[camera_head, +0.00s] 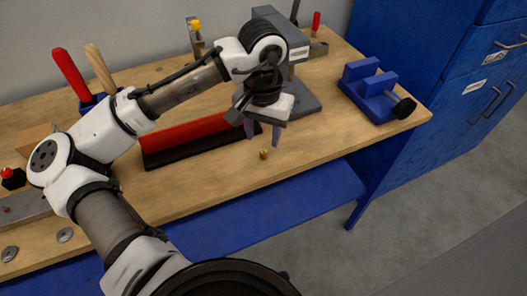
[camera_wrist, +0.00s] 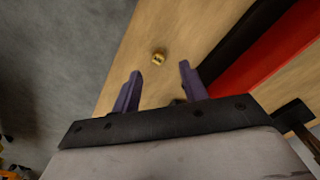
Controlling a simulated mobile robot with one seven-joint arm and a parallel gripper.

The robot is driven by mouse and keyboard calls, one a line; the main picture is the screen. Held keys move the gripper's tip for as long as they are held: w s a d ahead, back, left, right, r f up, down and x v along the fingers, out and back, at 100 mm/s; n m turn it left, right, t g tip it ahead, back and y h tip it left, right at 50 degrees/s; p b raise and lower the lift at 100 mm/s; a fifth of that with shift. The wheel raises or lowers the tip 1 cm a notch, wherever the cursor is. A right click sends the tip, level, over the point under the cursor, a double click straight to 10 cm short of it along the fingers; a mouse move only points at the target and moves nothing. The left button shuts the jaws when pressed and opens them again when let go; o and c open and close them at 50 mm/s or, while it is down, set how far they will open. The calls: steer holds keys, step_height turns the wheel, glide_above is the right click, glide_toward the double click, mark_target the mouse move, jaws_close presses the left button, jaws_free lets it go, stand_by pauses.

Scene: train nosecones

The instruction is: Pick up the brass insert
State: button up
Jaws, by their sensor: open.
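The brass insert (camera_head: 264,155) is a small gold-coloured piece on the wooden workbench (camera_head: 215,188), near its front edge. My gripper (camera_head: 262,142) is above the bench, close to the insert, with its two purple fingers apart and nothing held. In the wrist view the insert (camera_wrist: 158,58) lies beyond the fingertips, roughly in line with the gap between the fingers (camera_wrist: 160,72). It does not touch either finger there.
A red and black bar (camera_head: 190,138) lies behind and left of the insert. A grey machine (camera_head: 300,100) stands behind my gripper. A blue vise (camera_head: 372,92) sits at the right end of the bench. Blue cabinets (camera_head: 440,95) stand to the right. Bare wood surrounds the insert.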

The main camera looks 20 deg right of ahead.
mark_target(264, 151)
step_height(264, 151, down, 5)
steer(key=shift+s+r+p, duration=0.1)
steer(key=shift+p, duration=0.4)
steer(key=shift+d, duration=0.1)
jaws_close()
